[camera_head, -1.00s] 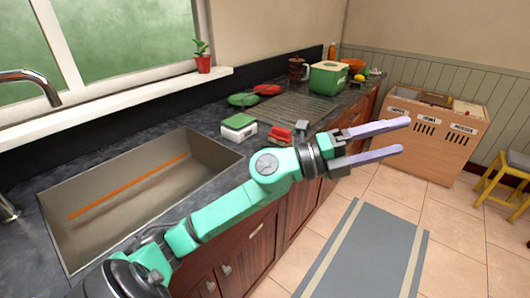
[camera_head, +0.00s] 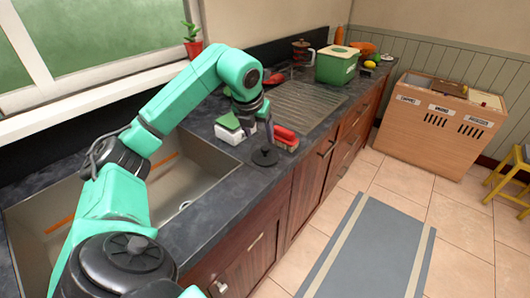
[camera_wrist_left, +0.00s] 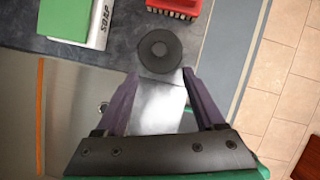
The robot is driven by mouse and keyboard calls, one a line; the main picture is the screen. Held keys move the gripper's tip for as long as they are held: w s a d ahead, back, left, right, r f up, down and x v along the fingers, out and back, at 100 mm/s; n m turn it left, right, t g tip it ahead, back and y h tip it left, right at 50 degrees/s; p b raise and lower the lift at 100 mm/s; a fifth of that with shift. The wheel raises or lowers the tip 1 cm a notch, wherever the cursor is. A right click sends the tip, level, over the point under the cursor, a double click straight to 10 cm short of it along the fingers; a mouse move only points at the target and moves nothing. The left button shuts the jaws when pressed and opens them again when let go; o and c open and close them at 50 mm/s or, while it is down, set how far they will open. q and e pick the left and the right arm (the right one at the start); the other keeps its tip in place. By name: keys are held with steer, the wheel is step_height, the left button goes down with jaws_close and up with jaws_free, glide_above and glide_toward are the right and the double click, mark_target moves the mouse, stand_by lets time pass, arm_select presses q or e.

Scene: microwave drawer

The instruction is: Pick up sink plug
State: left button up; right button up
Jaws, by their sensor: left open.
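The sink plug (camera_head: 265,156) is a dark round disc with a raised knob. It sits on the dark counter near the front edge, right of the sink. In the left wrist view the plug (camera_wrist_left: 160,50) lies just beyond the fingertips, roughly centred between them. My left gripper (camera_head: 259,128) points down over the counter close to the plug. In the left wrist view my left gripper (camera_wrist_left: 161,76) has its purple fingers apart and nothing held between them. My right gripper is in neither view.
A red brush (camera_head: 285,136) and a green-and-white soap box (camera_head: 230,128) stand close behind the plug. The sink (camera_head: 190,185) opens to the left. A drying rack (camera_head: 300,105) and a green container (camera_head: 337,64) are farther back.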

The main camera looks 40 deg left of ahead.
mark_target(264, 149)
arm_select(q)
steer(key=x, duration=0.3)
steer(key=p+x, duration=0.1)
steer(key=x, duration=0.1)
steer(key=p+x, duration=0.1)
steer(key=x, duration=0.2)
steer(key=shift+w+a+f, duration=0.1)
steer(key=shift+w+a, duration=0.1)
steer(key=shift+w, duration=0.3)
steer(key=shift+f, duration=0.4)
steer(key=c, duration=0.4)
jaws_close()
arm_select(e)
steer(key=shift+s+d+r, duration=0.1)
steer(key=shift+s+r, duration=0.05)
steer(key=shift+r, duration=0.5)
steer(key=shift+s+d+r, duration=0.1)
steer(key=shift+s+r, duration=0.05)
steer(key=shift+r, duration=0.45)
